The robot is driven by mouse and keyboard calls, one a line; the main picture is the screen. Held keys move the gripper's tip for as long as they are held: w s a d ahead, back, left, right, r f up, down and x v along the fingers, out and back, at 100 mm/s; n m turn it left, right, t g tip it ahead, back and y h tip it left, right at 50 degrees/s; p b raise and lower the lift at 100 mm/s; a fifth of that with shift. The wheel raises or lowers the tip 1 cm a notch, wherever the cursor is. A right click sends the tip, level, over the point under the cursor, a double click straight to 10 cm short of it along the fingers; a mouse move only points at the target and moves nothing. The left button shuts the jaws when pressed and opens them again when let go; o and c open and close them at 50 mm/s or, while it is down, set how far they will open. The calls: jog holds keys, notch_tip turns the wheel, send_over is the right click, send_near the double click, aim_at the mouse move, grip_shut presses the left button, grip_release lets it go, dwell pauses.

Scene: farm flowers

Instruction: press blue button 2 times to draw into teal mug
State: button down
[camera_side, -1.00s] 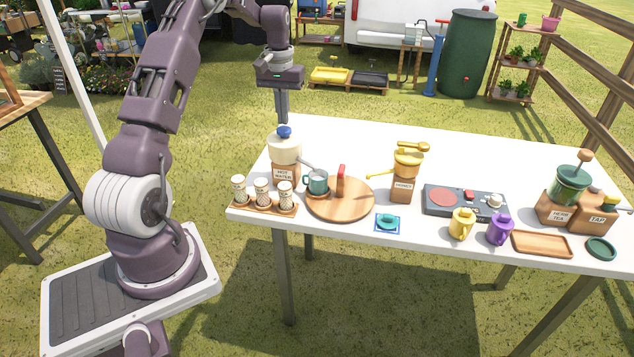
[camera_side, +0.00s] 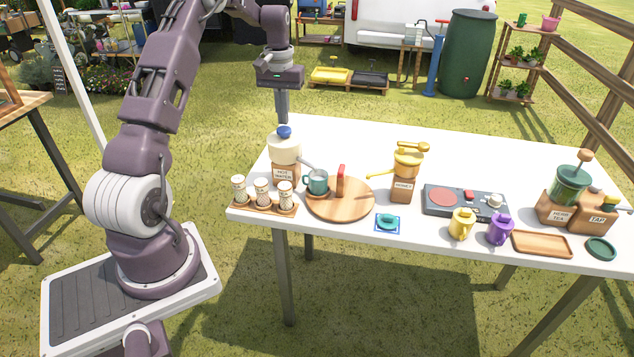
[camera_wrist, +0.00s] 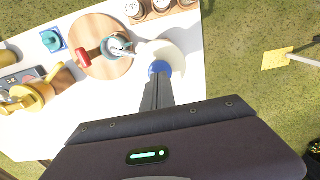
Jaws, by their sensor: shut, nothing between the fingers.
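The blue button (camera_side: 284,131) is the round knob on top of the white hot water dispenser (camera_side: 284,150), at the table's left end. It also shows in the wrist view (camera_wrist: 159,69). The teal mug (camera_side: 318,183) stands upright on the left part of the round wooden board, under the dispenser's spout; its inside is hidden in the side view. My gripper (camera_side: 283,122) is shut and empty, pointing down with its fingertips right at the top of the blue button. I cannot tell whether they touch it. In the wrist view the fingers (camera_wrist: 157,80) partly cover the button.
A red upright piece (camera_side: 341,180) stands on the round board (camera_side: 350,205). A rack of jars (camera_side: 262,205) is at the front left. A honey dispenser (camera_side: 404,180), a hot plate (camera_side: 464,201), and yellow and purple mugs stand farther right. The table's back is clear.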

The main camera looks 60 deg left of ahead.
jog(key=d+r+m, duration=0.2)
jog(key=d+r, duration=0.7)
jog(key=r, duration=0.4)
jog(key=s+d+r+m+t, duration=0.1)
jog(key=s+d+r, duration=0.2)
jog(key=d, duration=0.4)
jog(key=s+d+r+m+t, duration=0.1)
jog(key=s+d+r+t, duration=0.15)
jog(key=d, duration=0.35)
jog(key=s+d+f+m+t, duration=0.1)
jog(key=s+d+m, duration=0.1)
jog(key=s+d, duration=0.4)
jog(key=s+d+f+m+t, duration=0.1)
jog(key=s+d+f+m, duration=0.1)
jog(key=s+d, duration=0.5)
jog(key=s+m, duration=0.1)
jog(key=s, duration=0.4)
jog(key=shift+d+f, duration=0.15)
jog(key=c, duration=2.2)
grip_release()
